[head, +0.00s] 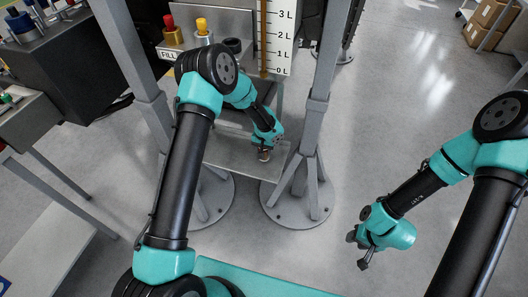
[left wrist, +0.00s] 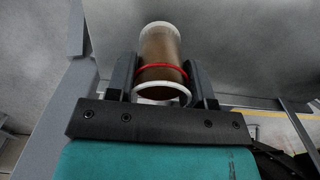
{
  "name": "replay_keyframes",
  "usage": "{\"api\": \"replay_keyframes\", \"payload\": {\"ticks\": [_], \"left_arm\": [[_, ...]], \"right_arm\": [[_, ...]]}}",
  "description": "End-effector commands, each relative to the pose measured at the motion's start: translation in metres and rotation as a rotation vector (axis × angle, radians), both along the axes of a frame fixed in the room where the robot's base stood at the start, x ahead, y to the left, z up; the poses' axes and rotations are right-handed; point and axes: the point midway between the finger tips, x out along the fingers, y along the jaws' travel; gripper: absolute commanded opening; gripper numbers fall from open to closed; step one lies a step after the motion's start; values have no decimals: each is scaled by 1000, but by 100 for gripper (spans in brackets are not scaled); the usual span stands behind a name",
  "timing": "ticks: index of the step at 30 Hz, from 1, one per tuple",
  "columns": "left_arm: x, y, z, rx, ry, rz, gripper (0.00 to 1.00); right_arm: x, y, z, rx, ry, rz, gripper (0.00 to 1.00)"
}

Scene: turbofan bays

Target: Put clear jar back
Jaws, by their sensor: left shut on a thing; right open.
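The clear jar (left wrist: 160,52) shows in the left wrist view between the fingers of my left gripper (left wrist: 165,82). It has brown contents, a red band around it and a pale rim at each end. My left gripper is shut on it. In the head view the jar (head: 264,155) is small, below my left gripper (head: 265,147), over the grey metal shelf (head: 235,152). I cannot tell whether the jar touches the shelf. My right gripper (head: 360,252) is open and empty, over the floor at the right.
Two grey posts (head: 314,120) on round bases flank the shelf. Behind it stand a level scale (head: 283,40), a FILL label (head: 168,54), a red valve (head: 170,25) and a yellow valve (head: 203,28). Cardboard boxes (head: 490,18) stand far right.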

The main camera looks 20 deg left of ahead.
Motion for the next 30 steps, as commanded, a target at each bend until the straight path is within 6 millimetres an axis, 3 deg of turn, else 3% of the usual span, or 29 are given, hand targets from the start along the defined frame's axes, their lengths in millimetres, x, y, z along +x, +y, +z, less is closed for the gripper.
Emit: {"api": "replay_keyframes", "payload": {"ticks": [4, 17, 18, 25, 30], "left_arm": [[0, 1, -18, 1, 0, 1, 17], [1, 0, -22, 0, -2, 0, 17], [1, 0, -22, 0, -2, 0, 50], [0, 0, -22, 0, -2, 0, 72], [0, 0, -22, 0, -2, 0, 73]], "right_arm": [[0, 0, 0, 0, 0, 0, 43], [0, 0, 0, 0, 0, 0, 43], [0, 0, 0, 0, 0, 0, 43], [0, 0, 0, 0, 0, 0, 43], [0, 0, 0, 0, 0, 0, 43]]}}
